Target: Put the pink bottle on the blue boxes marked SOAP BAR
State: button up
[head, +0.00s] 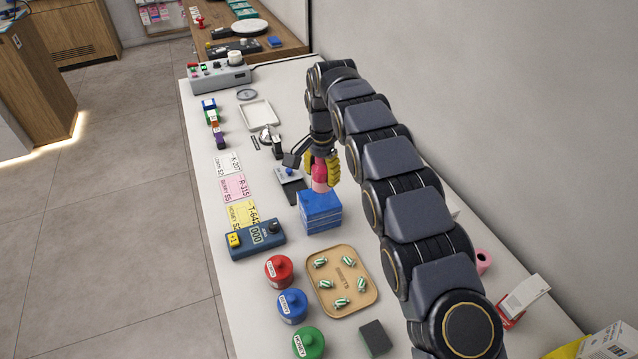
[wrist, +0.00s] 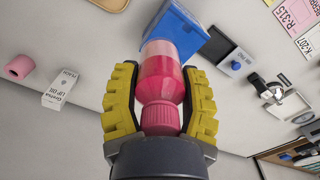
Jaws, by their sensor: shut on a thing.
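The pink bottle (head: 319,174) is held upright between the yellow fingers of my gripper (head: 325,167) in the head view. In the wrist view, my gripper (wrist: 162,80) is shut around the sides of the bottle (wrist: 162,78), with its ribbed cap towards the palm. The stack of blue boxes (head: 320,211) stands on the counter. The bottle's base is at the far side of the stack's top in the head view; I cannot tell whether it touches. In the wrist view the boxes (wrist: 186,27) show just beyond the bottle's base. Their marking is not readable.
A wooden tray (head: 371,297) with small striped pieces, and red (head: 279,270), blue (head: 292,305) and green (head: 308,343) jars stand nearer. A blue device (head: 256,240) is left of the boxes. A scale-like device (head: 290,178) stands behind the stack. The wall is at right.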

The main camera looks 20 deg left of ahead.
jog(key=shift+w+a+f, duration=0.4)
jog(key=shift+w+f, duration=0.25)
jog(key=shift+f, duration=0.2)
jog(key=shift+w+a+f, duration=0.4)
jog(key=shift+w+f, duration=0.2)
jog(key=shift+f, duration=1.85)
jog(key=shift+f, duration=0.1)
jog(key=o, duration=1)
jog(key=shift+o, duration=0.2)
notch_tip(320, 180, up, 8)
jog(key=shift+f, duration=0.15)
